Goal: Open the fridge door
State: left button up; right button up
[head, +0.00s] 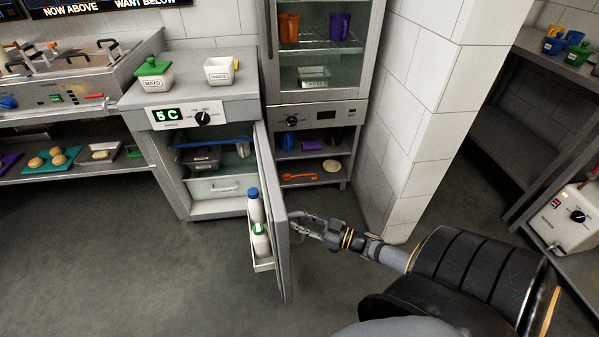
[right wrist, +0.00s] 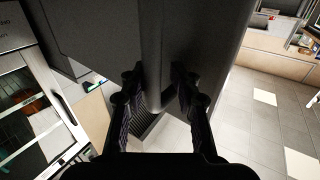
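The fridge is a grey under-counter unit whose front panel (head: 185,115) reads "5 C". Its door (head: 275,200) stands wide open, swung out to the right, with the lit interior showing. My right gripper (head: 300,224) is at the outer face of the door. In the right wrist view its two fingers (right wrist: 157,82) lie on either side of a vertical grey handle bar (right wrist: 154,55). I cannot tell whether both fingers press on the bar. My left gripper is not in view.
A white drawer (head: 218,187) and containers sit inside the fridge. A glass-front cabinet (head: 320,55) stands to the right, then a white tiled pillar (head: 430,100). The floor (head: 130,250) in front is clear.

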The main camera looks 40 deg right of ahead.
jog(key=shift+o, duration=0.3)
jog(key=shift+w, duration=0.15)
jog(key=shift+s+d, duration=0.25)
jog(key=shift+s, duration=0.15)
jog(key=v, duration=0.6)
jog(key=shift+s, duration=0.3)
jog(key=shift+d, duration=0.15)
